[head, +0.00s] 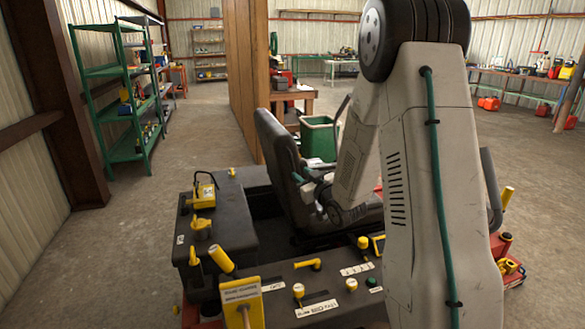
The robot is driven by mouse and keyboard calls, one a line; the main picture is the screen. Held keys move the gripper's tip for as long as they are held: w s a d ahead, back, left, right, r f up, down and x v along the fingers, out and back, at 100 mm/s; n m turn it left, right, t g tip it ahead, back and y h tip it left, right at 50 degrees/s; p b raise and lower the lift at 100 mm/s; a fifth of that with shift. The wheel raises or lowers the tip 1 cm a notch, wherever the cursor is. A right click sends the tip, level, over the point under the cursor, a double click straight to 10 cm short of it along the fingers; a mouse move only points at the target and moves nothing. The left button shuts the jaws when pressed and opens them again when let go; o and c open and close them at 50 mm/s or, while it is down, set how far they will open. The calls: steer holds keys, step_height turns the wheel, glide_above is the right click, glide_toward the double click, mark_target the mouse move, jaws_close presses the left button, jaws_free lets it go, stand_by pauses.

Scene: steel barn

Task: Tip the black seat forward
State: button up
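The black seat (277,163) is on the machine in the middle of the head view. Its backrest stands upright, leaning slightly back to the left, and its cushion (352,218) extends to the right. My arm crosses in front of the seat and hides much of the cushion and its right side. My gripper (299,180) is beside the right face of the backrest, at about its mid-height. I cannot tell whether it touches the backrest. The fingers are small and partly hidden, so their opening is unclear.
The machine's dark deck (225,222) carries several yellow levers and knobs, with a yellow tag (242,300) in front. A green bin (318,139) and wooden partition (245,75) stand behind the seat. Green shelving (122,100) is at left. Concrete floor is clear on the left.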

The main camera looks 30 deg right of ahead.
mark_target(293, 167)
steer(key=w, duration=0.7)
steer(key=shift+d, duration=0.25)
jaws_close()
